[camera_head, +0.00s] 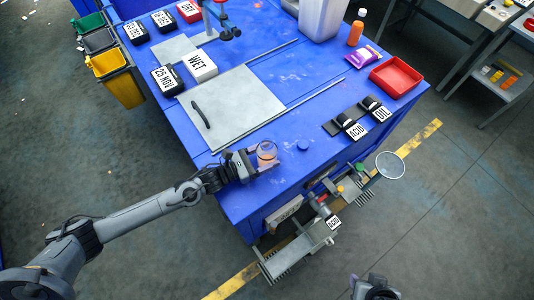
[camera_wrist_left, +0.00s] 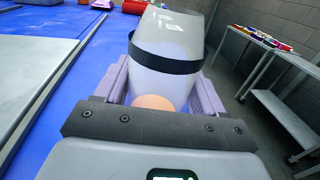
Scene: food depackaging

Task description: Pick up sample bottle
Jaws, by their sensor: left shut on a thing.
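The sample bottle (camera_head: 267,152) is a small clear container with something orange inside, at the front left part of the blue table. My left gripper (camera_head: 257,160) is shut on it. In the left wrist view the sample bottle (camera_wrist_left: 160,85) is a translucent cylinder with a dark band, between the two purple-grey fingers of the gripper (camera_wrist_left: 158,98). An orange round shape shows at its near end. Whether the bottle touches the table is not clear. A grey part (camera_head: 373,288) at the bottom edge of the head view may be my right gripper; its fingers are not clear.
Beside the bottle lie a grey metal plate (camera_head: 230,110) and a small blue knob (camera_head: 302,146). A round-ended tool (camera_head: 390,165) hangs off the front edge.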

